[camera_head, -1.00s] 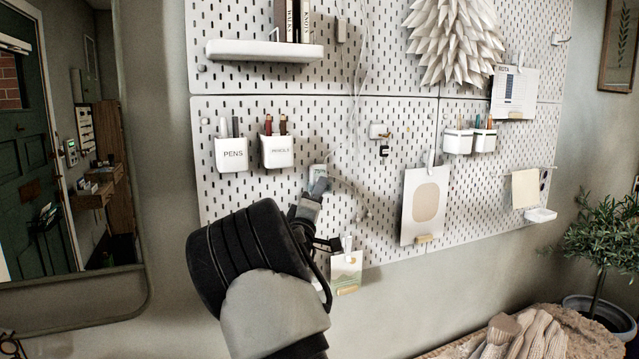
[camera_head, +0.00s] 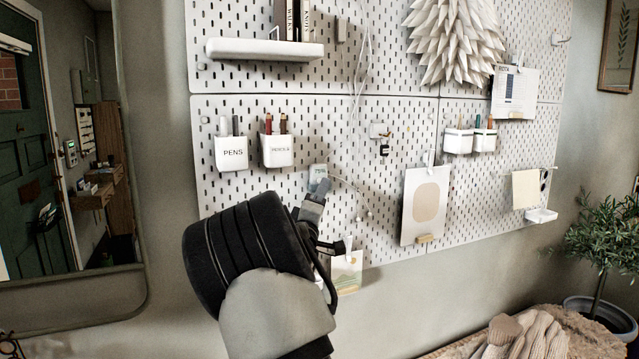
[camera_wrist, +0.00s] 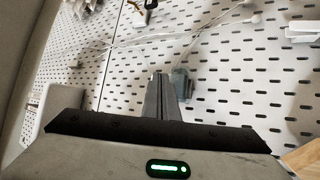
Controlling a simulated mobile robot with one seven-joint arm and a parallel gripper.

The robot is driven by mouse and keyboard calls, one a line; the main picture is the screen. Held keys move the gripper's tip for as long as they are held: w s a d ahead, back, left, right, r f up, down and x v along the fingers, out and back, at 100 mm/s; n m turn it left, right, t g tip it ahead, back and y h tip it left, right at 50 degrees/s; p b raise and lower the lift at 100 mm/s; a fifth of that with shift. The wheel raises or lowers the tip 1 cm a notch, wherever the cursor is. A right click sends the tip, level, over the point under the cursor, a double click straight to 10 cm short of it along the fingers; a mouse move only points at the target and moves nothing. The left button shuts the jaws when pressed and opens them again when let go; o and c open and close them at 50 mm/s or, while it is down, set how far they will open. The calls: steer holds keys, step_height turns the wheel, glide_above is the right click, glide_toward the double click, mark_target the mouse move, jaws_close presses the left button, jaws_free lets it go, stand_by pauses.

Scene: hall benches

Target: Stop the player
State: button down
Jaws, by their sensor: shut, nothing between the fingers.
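The player looks to be a small grey device (camera_head: 318,171) with a white cable, mounted on the white pegboard below the pencils cup. In the wrist view the device (camera_wrist: 183,84) sits just right of my fingertips. My gripper (camera_head: 321,186) is shut and empty, its tips pointing at the board right at the device's lower part. In the wrist view my gripper (camera_wrist: 162,78) partly hides the device's left side. I cannot tell whether the tips touch it. Its buttons and display cannot be made out.
The pegboard (camera_head: 400,110) carries a pens cup (camera_head: 231,153), a pencils cup (camera_head: 277,150), a shelf (camera_head: 265,50) and hanging cards (camera_head: 425,205). White cables (camera_wrist: 150,42) run across the board near the device. A mirror (camera_head: 75,150) hangs at left.

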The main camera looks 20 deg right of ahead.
steer(key=s+b, duration=0.1)
steer(key=s, duration=0.3)
steer(key=shift+s, duration=0.4)
